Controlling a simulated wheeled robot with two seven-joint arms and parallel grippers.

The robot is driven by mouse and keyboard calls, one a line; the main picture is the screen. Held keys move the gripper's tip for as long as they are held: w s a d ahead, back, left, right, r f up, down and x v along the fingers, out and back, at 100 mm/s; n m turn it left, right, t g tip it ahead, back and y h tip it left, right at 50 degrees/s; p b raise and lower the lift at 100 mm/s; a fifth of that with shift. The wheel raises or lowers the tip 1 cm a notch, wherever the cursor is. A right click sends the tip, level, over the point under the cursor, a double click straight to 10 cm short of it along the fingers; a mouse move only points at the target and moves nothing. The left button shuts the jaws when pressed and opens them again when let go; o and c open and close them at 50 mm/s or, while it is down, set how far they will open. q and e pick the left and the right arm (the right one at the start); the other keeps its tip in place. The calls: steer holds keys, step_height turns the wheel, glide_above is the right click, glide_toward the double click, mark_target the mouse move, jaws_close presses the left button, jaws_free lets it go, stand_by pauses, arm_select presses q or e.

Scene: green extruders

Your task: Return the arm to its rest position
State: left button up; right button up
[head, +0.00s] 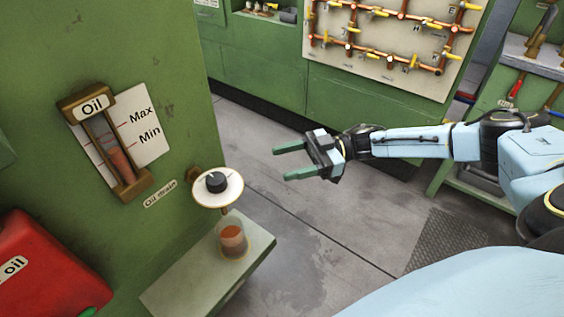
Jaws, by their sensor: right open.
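My right arm (420,141) reaches in from the right side of the head view, light blue with dark joints. Its right gripper (281,164) points left, with two green fingers apart and nothing between them. It hangs over open floor, clear of the green machine (190,60) and to the right of the oil drain knob (216,182). My left gripper is not in view.
A glass with brown oil (232,238) stands on a green ledge (262,246) under the knob. An oil gauge (110,145) and a red oil can (45,265) are at left. A pipe board (385,62) is behind. The floor (310,235) is free.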

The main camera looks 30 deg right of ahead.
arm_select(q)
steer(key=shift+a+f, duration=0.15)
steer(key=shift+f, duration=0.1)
arm_select(e)
steer(key=shift+f, duration=0.35)
